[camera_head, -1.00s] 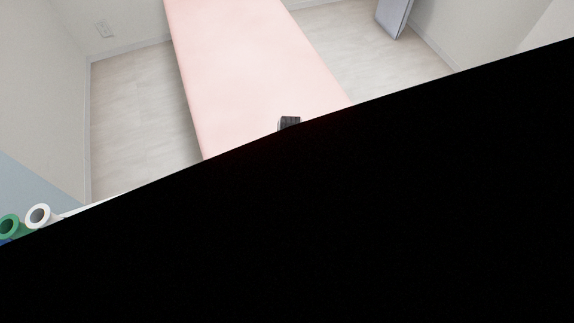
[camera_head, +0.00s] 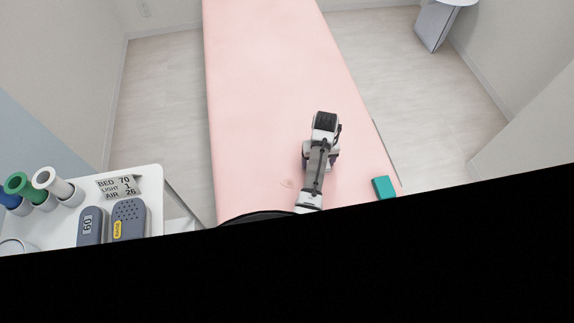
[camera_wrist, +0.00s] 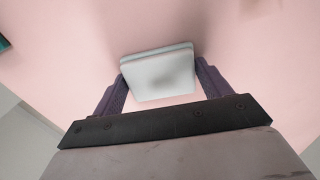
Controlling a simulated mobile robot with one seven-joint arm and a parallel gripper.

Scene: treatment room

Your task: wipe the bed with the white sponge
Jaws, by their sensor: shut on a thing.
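The pink bed (camera_head: 265,75) runs from the bottom middle to the top of the head view, and its pink surface (camera_wrist: 60,70) fills most of the wrist view. My gripper (camera_wrist: 161,76) is shut on the white sponge (camera_wrist: 158,75), with one dark finger on each side of it. The sponge is close above or on the bed; I cannot tell which. In the head view my arm reaches over the lower right part of the bed, and the arm hides the sponge and fingers there.
A teal block (camera_head: 383,187) lies at the bed's right edge. A white cart top (camera_head: 152,205) at the left holds rolls (camera_head: 50,182), a sign (camera_head: 117,187) and grey devices (camera_head: 129,219). Black covers the bottom of the head view.

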